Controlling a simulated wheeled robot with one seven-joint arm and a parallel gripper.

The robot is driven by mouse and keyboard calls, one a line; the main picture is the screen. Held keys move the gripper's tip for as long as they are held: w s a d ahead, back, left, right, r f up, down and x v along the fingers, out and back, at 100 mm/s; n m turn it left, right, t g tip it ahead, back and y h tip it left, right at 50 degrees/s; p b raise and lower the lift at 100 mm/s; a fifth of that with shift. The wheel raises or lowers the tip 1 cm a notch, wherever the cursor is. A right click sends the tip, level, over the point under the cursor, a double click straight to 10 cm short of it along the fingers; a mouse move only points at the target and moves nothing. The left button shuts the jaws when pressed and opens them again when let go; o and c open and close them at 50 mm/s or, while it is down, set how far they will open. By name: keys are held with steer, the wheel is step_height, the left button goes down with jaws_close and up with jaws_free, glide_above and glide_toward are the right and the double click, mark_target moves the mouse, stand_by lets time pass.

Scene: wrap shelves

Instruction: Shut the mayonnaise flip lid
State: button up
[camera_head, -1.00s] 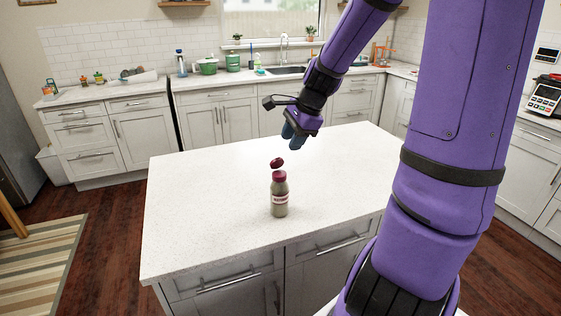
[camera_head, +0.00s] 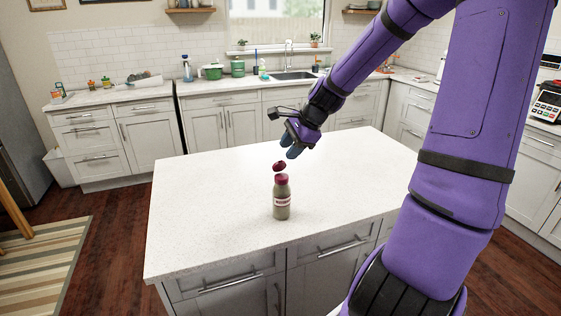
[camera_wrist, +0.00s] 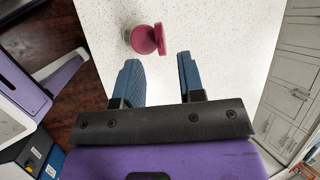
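The mayonnaise bottle (camera_head: 282,202) stands upright on the island counter, with a greyish body, a pale label and a dark red cap. Its flip lid (camera_head: 280,167) is raised open above the cap. In the wrist view the red lid (camera_wrist: 161,39) and cap (camera_wrist: 143,40) show from above, just beyond my fingertips. My gripper (camera_head: 292,150) is above and slightly right of the lid in the head view, apart from it. In the wrist view its two blue fingers (camera_wrist: 157,62) are spread with nothing between them.
The white island counter (camera_head: 210,205) is otherwise clear around the bottle. Back counters hold a green pot (camera_head: 212,71), a spray bottle (camera_head: 187,69) and a sink (camera_head: 292,76), well away from the island.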

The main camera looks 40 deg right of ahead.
mark_target(279, 165)
steer(key=shift+x, duration=2.85)
jaws_close()
